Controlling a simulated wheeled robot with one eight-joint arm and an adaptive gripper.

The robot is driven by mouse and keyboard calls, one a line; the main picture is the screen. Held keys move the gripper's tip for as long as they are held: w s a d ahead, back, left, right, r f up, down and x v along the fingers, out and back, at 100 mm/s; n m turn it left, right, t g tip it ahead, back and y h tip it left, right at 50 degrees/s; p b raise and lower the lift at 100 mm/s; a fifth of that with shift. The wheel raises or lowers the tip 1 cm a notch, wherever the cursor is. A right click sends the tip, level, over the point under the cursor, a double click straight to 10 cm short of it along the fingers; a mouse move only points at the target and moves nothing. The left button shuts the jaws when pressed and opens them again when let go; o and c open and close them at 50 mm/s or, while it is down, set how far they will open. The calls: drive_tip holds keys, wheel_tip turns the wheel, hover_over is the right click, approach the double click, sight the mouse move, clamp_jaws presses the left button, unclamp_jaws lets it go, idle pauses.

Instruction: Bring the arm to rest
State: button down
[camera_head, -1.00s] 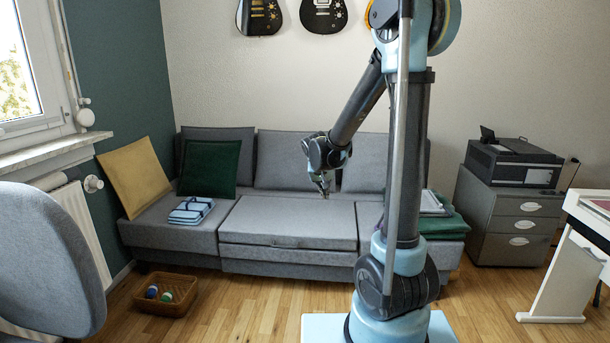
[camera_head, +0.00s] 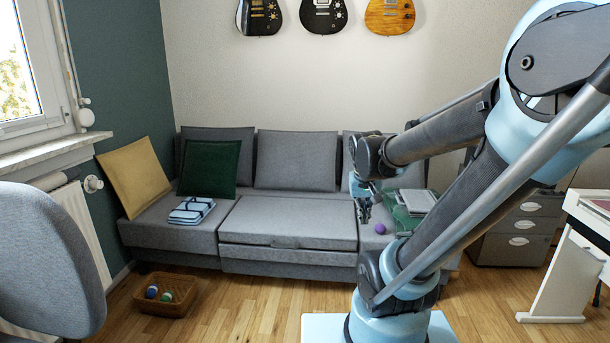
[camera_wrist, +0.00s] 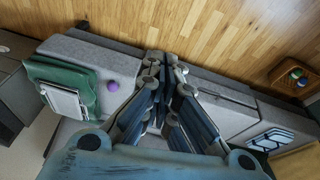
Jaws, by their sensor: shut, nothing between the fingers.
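My gripper (camera_head: 364,215) hangs above the right part of the sofa, fingers pointing down, in the head view. It is shut and empty. In the wrist view its closed fingers (camera_wrist: 160,62) stand in the middle, over the sofa's front edge. My arm is folded back toward the camera, with its elbow at the upper right of the head view.
A purple ball (camera_head: 380,228) lies on the grey sofa (camera_head: 285,218) beside a green cloth (camera_head: 405,220) and a grey item (camera_head: 417,201). A drawer cabinet (camera_head: 515,235) and white desk (camera_head: 560,270) are right.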

drive_tip(key=s+f+g+y, duration=0.1)
drive_tip(key=s+f, duration=0.3)
drive_tip(key=s, duration=0.8)
drive_tip(key=shift+s+d+f+n, duration=0.25)
drive_tip(key=shift+d+f+n, duration=0.1)
drive_tip(key=shift+d, duration=0.1)
